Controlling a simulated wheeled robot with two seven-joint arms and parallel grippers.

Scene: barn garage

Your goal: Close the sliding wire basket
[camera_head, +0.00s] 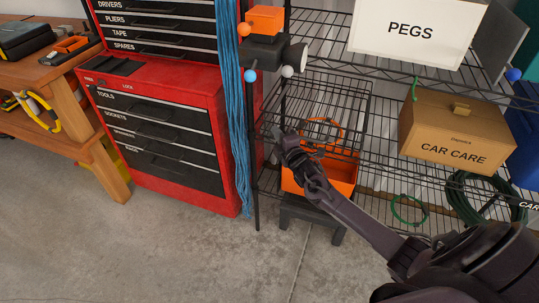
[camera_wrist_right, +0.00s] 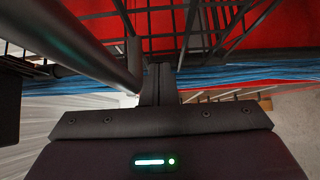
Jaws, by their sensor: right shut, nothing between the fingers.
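The black sliding wire basket (camera_head: 350,92) is on the wire rack in the middle of the head view and appears to stick out from it. An orange ring-like item shows through its mesh. My right arm reaches in from the lower right, and my right gripper (camera_head: 278,143) is at the basket's near left side. In the right wrist view the gripper's fingers (camera_wrist_right: 158,82) are together and empty, close to dark wires of the basket (camera_wrist_right: 215,28). I cannot tell whether they touch it. My left gripper is not in view.
A red tool cabinet (camera_head: 214,100) stands left of the rack, with blue cords (camera_head: 233,100) hanging between. An orange bin (camera_head: 345,172) is below the basket. A CAR CARE box (camera_head: 450,130) sits on the right. Bare concrete floor (camera_head: 180,245) is open in front.

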